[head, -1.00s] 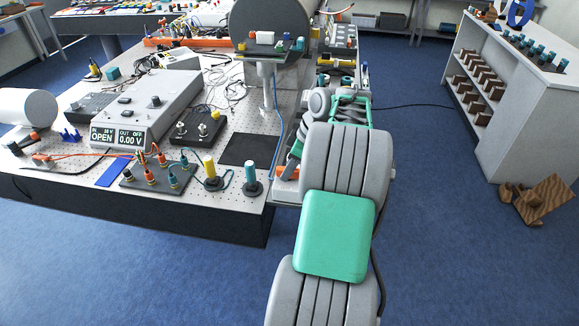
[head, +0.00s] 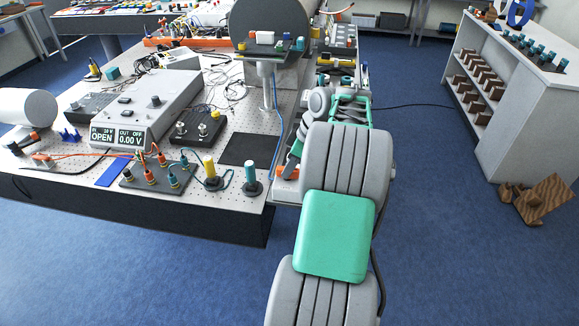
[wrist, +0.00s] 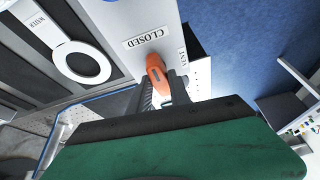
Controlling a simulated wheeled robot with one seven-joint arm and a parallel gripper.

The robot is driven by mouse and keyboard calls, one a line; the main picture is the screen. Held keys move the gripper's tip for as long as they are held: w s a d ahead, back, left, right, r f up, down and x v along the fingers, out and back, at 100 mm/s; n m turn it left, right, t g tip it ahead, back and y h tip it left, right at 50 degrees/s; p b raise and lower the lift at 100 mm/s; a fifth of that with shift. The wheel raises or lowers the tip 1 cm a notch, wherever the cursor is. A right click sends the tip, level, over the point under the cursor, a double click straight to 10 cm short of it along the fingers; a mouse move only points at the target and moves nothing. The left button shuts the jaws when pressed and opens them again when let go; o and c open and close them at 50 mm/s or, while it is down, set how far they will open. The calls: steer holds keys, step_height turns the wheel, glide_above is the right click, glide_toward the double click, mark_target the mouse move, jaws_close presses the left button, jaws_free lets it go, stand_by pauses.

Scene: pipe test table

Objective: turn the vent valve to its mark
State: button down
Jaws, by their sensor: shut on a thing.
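The vent valve shows in the wrist view as an orange handle (wrist: 156,68) beside a white panel. A label reading CLOSED (wrist: 144,39) is on the panel just above the handle, and a VENT label (wrist: 183,60) is to its right. My gripper (wrist: 165,88) is shut on the orange handle, with its dark fingers on either side. The fingers and gripper body hide the handle's lower part.
A WATER label (wrist: 38,22) and a white ring (wrist: 77,61) are at the left of the wrist view. In the head view a perforated bench (head: 225,205) with instruments lies left of my arm. A grey shelf unit (head: 500,130) stands right, with open blue floor between.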

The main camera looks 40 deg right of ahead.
steer(key=shift+m+b, duration=0.3)
steer(key=m+b, duration=0.1)
steer(key=m+h+b, duration=0.1)
steer(key=m+b, duration=0.1)
steer(key=shift+a+f+t+h, duration=0.1)
steer(key=shift+f+t+h, duration=0.05)
steer(key=shift+t+h, duration=0.15)
steer(key=m+h+b, duration=0.1)
steer(key=m+b, duration=0.1)
steer(key=m, duration=0.1)
steer(key=m+h+b, duration=0.1)
steer(key=m, duration=0.1)
steer(key=shift+a+m+b, duration=0.2)
steer(key=shift+m+b, duration=0.15)
steer(key=shift+m, duration=0.05)
steer(key=m+b, duration=0.1)
steer(key=m, duration=0.1)
steer(key=m+g+h, duration=0.1)
steer(key=m, duration=0.1)
steer(key=shift+w+a+m+h+b, duration=0.1)
steer(key=shift+m+h+b, duration=0.2)
steer(key=shift+b, duration=0.05)
steer(key=shift+r+m+g+h, duration=0.15)
steer(key=shift+m+g+h, duration=0.15)
steer(key=shift+m, duration=0.65)
steer(key=shift+r+m+g+h, duration=0.1)
steer(key=shift+m+g+h, duration=0.2)
steer(key=shift+m, duration=0.65)
steer(key=c, duration=1.2)
jaws_free()
